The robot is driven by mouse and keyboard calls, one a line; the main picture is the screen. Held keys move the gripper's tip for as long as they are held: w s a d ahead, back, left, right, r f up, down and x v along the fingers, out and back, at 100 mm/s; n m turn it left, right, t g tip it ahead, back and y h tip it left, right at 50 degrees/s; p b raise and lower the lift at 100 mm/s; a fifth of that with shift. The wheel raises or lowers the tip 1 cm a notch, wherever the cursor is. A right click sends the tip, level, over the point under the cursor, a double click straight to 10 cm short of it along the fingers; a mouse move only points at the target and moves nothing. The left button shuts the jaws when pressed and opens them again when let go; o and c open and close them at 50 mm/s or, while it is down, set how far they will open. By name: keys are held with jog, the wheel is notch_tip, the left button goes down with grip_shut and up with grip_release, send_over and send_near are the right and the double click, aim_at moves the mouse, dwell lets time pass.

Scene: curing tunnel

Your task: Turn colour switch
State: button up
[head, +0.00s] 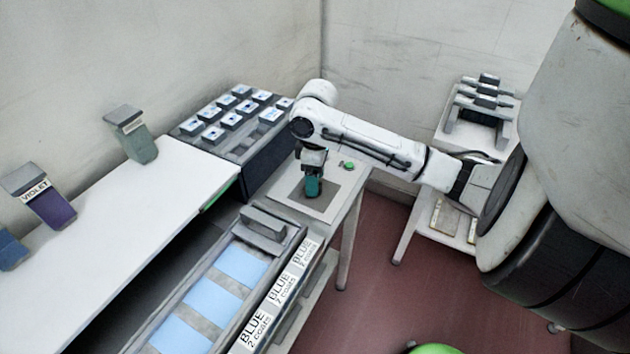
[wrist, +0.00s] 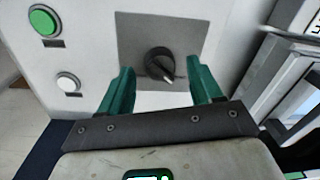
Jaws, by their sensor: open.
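The colour switch is a round black knob (wrist: 159,63) with a pale pointer, on a grey square plate in the wrist view. Its pointer is turned toward the lower right of that view. My gripper (wrist: 163,88) has two green fingers, spread apart on either side below the knob, with nothing between them. In the head view my gripper (head: 312,188) hangs over the grey plate (head: 326,204) on a small white table and hides the knob there.
A green button (wrist: 43,21) and a white button (wrist: 67,82) sit left of the plate. A dark rack (head: 262,160) of small boxes stands left of my gripper. A tray with blue panels (head: 213,291) labelled "BLUE 2 coats" lies in front. Violet (head: 54,208) and grey-green (head: 141,146) containers stand left.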

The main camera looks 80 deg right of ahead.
jog(key=shift+f, duration=0.75)
jog(key=shift+c, duration=0.3)
jog(key=c, duration=1)
